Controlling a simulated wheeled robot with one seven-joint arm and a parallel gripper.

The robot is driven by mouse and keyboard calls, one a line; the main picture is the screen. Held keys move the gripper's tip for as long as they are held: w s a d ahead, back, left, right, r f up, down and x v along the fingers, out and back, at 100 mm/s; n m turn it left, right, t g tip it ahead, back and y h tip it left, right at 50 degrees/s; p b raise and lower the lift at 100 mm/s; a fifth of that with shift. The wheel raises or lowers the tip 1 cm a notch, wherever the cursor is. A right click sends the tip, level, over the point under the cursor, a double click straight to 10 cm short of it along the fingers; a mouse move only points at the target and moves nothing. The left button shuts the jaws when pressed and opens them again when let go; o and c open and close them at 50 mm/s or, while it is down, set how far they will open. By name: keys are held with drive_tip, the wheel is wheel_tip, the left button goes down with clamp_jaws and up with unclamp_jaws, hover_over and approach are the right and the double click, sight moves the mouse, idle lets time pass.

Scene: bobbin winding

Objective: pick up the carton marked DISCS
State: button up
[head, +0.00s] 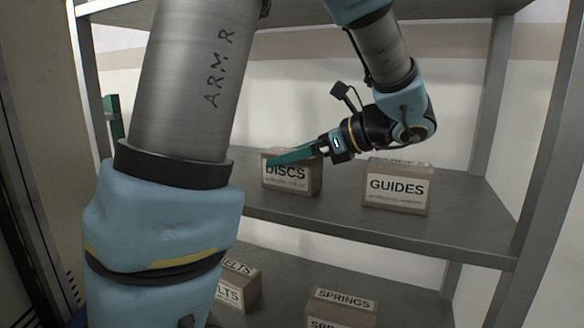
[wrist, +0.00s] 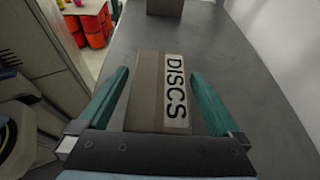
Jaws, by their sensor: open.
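The carton marked DISCS (head: 291,179) is a small brown box with a white label, standing on the grey metal shelf (head: 345,213). In the wrist view the DISCS carton (wrist: 150,92) lies between the two teal fingers of my gripper (wrist: 160,90), with its label facing up in the picture. The gripper is open, with a finger on each side of the carton. In the head view my gripper (head: 288,157) reaches in from the right at the carton's top and covers part of its upper edge. I cannot tell whether the fingers touch it.
A carton marked GUIDES (head: 397,188) stands to the right on the same shelf, with bare shelf between. A SPRINGS carton (head: 341,308) and a partly hidden carton ending in "LTS" (head: 236,287) are on the shelf below. A shelf upright (head: 490,90) stands at right.

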drive_tip(key=c, duration=1.4)
